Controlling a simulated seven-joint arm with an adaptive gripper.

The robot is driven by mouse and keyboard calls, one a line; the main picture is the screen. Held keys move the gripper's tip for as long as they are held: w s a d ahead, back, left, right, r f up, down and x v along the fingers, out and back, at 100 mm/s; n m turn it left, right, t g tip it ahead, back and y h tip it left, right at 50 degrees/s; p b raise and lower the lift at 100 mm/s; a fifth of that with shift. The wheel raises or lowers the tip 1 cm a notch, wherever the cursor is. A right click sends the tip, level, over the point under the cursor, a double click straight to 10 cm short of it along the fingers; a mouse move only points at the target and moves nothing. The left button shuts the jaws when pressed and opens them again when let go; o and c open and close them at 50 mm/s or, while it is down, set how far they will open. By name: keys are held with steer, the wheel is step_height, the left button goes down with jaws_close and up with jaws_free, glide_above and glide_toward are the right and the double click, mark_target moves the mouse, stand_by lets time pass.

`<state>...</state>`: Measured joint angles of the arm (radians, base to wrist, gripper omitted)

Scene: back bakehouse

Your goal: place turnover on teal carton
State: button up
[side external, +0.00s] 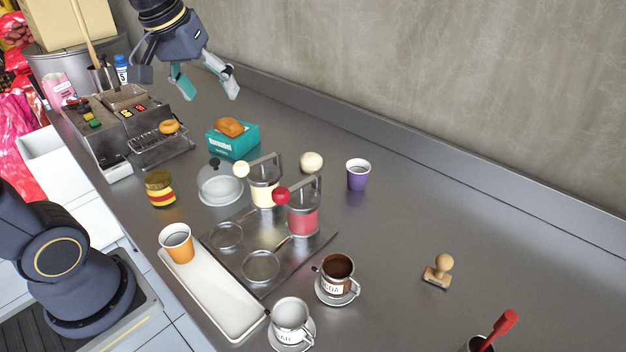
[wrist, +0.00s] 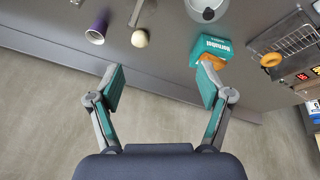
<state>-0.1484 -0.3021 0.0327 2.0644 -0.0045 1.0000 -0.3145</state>
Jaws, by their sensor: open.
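The teal carton (side external: 233,141) stands on the metal counter at the left of the side view, and it also shows in the wrist view (wrist: 208,46). The golden-brown turnover (side external: 229,127) rests on top of the carton, and it shows in the wrist view (wrist: 213,61) at the carton's edge, near my right-hand finger. My gripper (side external: 206,91) is open and empty, raised above the counter beyond the carton and apart from it. In the wrist view its two fingers (wrist: 162,88) are spread wide with nothing between them.
A fryer-like machine (side external: 150,135) with a doughnut (side external: 169,127) on its rack stands left of the carton. A glass cloche (side external: 219,183), dispensers (side external: 303,208), a pale bun (side external: 311,161) and a purple cup (side external: 357,174) stand nearby. The wall runs behind.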

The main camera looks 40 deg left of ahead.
steer(key=s+d+f+m, duration=0.2)
steer(key=s+m, duration=0.1)
steer(key=s, duration=0.2)
steer(key=s+d+f+m+t, duration=0.1)
steer(key=s+d+f+m, duration=0.1)
steer(key=s, duration=0.3)
steer(key=shift+s+d+f+m+h, duration=0.15)
steer(key=shift+d+f+m+h, duration=0.2)
steer(key=shift+d, duration=0.4)
